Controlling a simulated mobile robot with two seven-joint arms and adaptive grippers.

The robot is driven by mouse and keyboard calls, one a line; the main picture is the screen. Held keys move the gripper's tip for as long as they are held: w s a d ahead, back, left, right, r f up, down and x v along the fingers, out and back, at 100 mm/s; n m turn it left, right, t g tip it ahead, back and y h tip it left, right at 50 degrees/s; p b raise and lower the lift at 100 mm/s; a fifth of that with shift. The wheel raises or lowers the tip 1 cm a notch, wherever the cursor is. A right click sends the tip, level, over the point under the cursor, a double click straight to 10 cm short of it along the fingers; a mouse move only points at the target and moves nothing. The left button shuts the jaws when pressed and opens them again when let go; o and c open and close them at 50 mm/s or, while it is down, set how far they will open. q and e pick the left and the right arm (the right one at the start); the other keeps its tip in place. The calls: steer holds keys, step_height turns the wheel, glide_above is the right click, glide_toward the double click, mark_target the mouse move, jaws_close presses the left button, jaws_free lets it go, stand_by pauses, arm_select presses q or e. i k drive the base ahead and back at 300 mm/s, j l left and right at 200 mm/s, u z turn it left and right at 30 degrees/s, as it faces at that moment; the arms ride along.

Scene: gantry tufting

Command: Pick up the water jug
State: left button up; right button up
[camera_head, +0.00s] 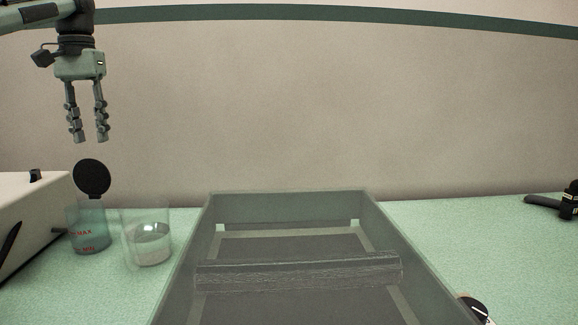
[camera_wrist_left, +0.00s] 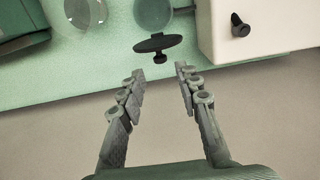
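A clear jug (camera_head: 147,243) with water in its lower part stands upright on the green table, left of the grey tub. I take it to be the water jug. It also shows at the top of the left wrist view (camera_wrist_left: 86,12). Just left of it stands a bluish see-through reservoir (camera_head: 90,230) with red MAX and MIN marks and a raised round black lid (camera_head: 92,178). My left gripper (camera_head: 90,139) hangs above the lid, pointing down. Its fingers are apart with nothing between them, as the left wrist view also shows (camera_wrist_left: 161,75). My right gripper is not in view.
A white machine (camera_head: 25,215) stands at the left edge beside the reservoir. A large grey tub (camera_head: 290,198) with a crossbar (camera_head: 298,272) fills the middle. A black tool (camera_head: 555,205) lies far right, and a round dial-like object (camera_head: 475,308) sits at lower right. The table between is clear.

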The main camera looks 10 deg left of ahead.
mark_target(146, 236)
steer(key=k, duration=1.5)
